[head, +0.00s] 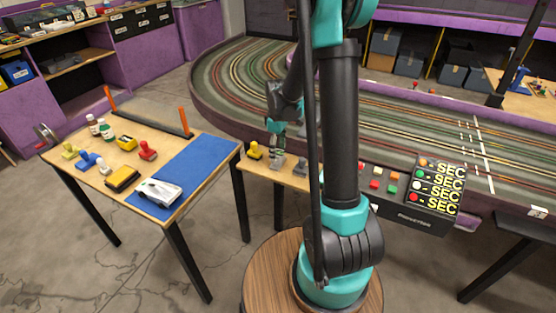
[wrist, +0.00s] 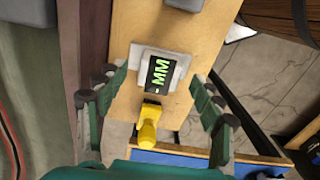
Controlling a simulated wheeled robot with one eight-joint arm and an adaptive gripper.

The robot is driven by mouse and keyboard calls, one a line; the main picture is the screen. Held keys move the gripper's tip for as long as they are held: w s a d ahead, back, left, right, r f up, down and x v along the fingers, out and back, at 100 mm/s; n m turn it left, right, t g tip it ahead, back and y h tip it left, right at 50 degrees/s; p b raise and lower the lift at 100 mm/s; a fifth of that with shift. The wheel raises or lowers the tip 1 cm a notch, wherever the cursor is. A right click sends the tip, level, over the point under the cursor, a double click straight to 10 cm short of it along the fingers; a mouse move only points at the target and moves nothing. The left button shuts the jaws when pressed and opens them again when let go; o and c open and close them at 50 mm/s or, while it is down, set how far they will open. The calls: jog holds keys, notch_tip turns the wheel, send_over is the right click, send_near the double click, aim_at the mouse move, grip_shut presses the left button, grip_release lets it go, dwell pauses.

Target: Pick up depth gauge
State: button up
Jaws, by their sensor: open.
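The depth gauge (wrist: 146,56) looks like a pale grey block with a dark display reading "- MM" in green; it lies on a narrow wooden shelf. In the head view it appears as a small grey shape (head: 277,163) on the shelf, just below my gripper. My gripper (head: 277,127) points down above the shelf. In the wrist view my gripper (wrist: 158,92) is open, with one finger on each side of the gauge and clear gaps between. Nothing is held. Whether the fingertips are at the gauge's height cannot be told.
A yellow tool (wrist: 147,125) lies close beside the gauge, also between the fingers' span. Another grey item (head: 300,167) is on the shelf (head: 292,182) to the right. The slot track (head: 237,80) borders the shelf behind. A table with a blue mat (head: 195,160) stands left.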

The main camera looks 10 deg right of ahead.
jog(key=shift+f, duration=1.3)
jog(key=c, duration=1.4)
jog(key=shift+o, duration=0.2)
jog(key=shift+r, duration=0.1)
